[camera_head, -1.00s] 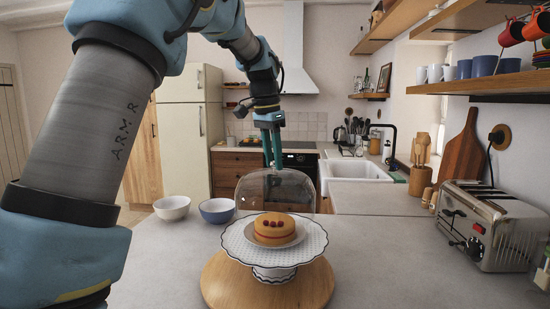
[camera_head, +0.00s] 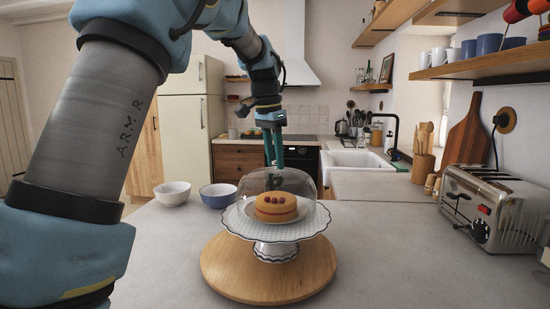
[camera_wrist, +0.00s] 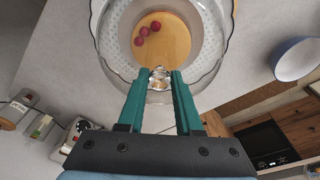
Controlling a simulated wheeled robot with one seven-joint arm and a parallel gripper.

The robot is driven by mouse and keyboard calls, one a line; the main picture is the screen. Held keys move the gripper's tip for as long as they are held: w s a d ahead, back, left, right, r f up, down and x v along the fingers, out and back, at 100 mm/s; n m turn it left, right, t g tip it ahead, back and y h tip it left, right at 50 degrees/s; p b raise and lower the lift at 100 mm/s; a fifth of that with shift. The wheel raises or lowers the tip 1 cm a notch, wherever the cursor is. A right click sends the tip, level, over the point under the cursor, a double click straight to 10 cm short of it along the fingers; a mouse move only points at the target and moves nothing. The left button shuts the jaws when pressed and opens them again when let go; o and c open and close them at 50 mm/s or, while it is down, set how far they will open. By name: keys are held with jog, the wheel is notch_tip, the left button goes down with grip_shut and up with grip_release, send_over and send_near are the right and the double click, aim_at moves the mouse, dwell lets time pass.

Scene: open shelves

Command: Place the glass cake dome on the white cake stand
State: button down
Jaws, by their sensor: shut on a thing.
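The clear glass cake dome (camera_head: 246,183) hangs upright from my gripper (camera_head: 274,172) at the back of the white cake stand (camera_head: 276,250). My gripper is shut on the dome's knob (camera_wrist: 160,77). In the head view the dome overlaps the back of the stand and the upper part of a round cake (camera_head: 276,208) with red berries. The cake sits on the stand's plate, and in the wrist view it shows (camera_wrist: 165,45) just beyond the fingertips. The glass rim is faint, so I cannot tell whether it touches the stand or the cake.
The stand is on a round wooden board (camera_head: 230,272) on the grey counter. A white bowl (camera_head: 173,194) and a blue bowl (camera_head: 218,196) sit to the left. A toaster (camera_head: 492,210) stands at right. The counter between board and toaster is clear.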

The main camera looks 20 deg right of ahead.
jog(key=shift+f+b, duration=0.35)
jog(key=shift+f, duration=0.15)
jog(key=c, duration=0.5)
grip_release()
jog(key=shift+f, duration=0.1)
notch_tip(320, 180, up, 11)
jog(key=a+b, duration=0.1)
jog(key=a, duration=0.1)
jog(key=a+f+n, duration=0.1)
jog(key=a+f, duration=0.1)
jog(key=w+a+f+n, duration=0.1)
jog(key=a+f, duration=0.2)
jog(key=w+a+f+n, duration=0.1)
jog(key=a+f, duration=0.1)
jog(key=shift+a+f, duration=0.25)
jog(key=shift+f, duration=0.15)
jog(key=s+a+f+n+y, duration=0.1)
jog(key=s+a+f+n, duration=0.25)
jog(key=a+f, duration=0.5)
jog(key=s+a+f+n, duration=0.3)
jog(key=a+f+n, duration=0.1)
jog(key=a+f, duration=0.5)
jog(key=s+a+f+n+t, duration=0.1)
jog(key=s+a+f+n, duration=0.2)
jog(key=s, duration=0.6)
jog(key=a+f, duration=0.2)
jog(key=a, duration=0.1)
jog(key=shift+a+f, duration=0.25)
